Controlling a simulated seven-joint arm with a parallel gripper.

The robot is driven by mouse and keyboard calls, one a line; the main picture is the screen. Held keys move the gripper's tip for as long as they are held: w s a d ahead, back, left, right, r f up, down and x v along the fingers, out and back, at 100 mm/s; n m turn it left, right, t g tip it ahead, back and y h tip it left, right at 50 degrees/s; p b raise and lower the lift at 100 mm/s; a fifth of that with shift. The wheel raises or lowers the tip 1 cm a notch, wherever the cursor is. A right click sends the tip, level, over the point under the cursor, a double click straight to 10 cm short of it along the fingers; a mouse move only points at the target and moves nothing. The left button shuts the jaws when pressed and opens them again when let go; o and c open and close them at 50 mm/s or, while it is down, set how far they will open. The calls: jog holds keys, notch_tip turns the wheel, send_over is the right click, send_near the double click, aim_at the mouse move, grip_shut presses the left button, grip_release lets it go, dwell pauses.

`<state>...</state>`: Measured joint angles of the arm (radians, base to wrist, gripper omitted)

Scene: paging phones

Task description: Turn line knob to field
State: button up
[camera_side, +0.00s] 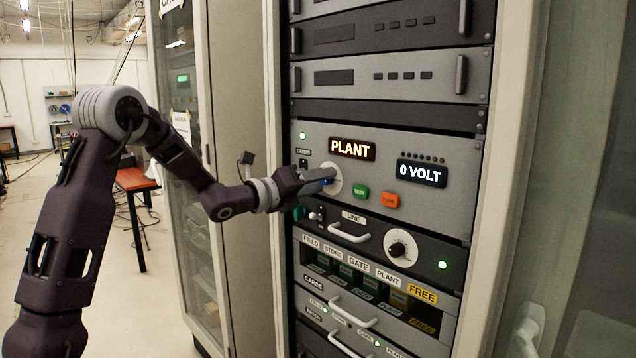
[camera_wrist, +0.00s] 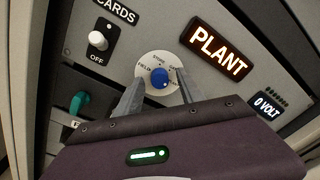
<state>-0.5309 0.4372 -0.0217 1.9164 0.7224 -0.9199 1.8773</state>
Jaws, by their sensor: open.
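The blue knob (camera_wrist: 160,78) sits at the centre of a round white dial plate (camera_wrist: 143,70), which carries small labels; FIELD is at its left and STORE at its top. The plate also shows in the side view (camera_side: 337,186), where the gripper hides most of the knob. My gripper (camera_wrist: 160,88) is open, with one finger on each side of the knob in the wrist view. In the side view my gripper (camera_side: 328,177) reaches the panel at the dial. Contact with the knob is not clear. The display (camera_side: 351,148) beside the dial reads PLANT.
A white CARDS toggle (camera_wrist: 98,40) and a teal hook-like part (camera_wrist: 78,103) lie left of the dial. Green (camera_side: 361,191) and orange (camera_side: 390,200) buttons sit to its right. A 0 VOLT display (camera_side: 422,173) and a black knob (camera_side: 398,249) are further right.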

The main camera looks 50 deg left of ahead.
grip_shut()
jog(key=shift+n, duration=0.4)
jog(key=m+y, duration=0.1)
jog(key=m, duration=3.5)
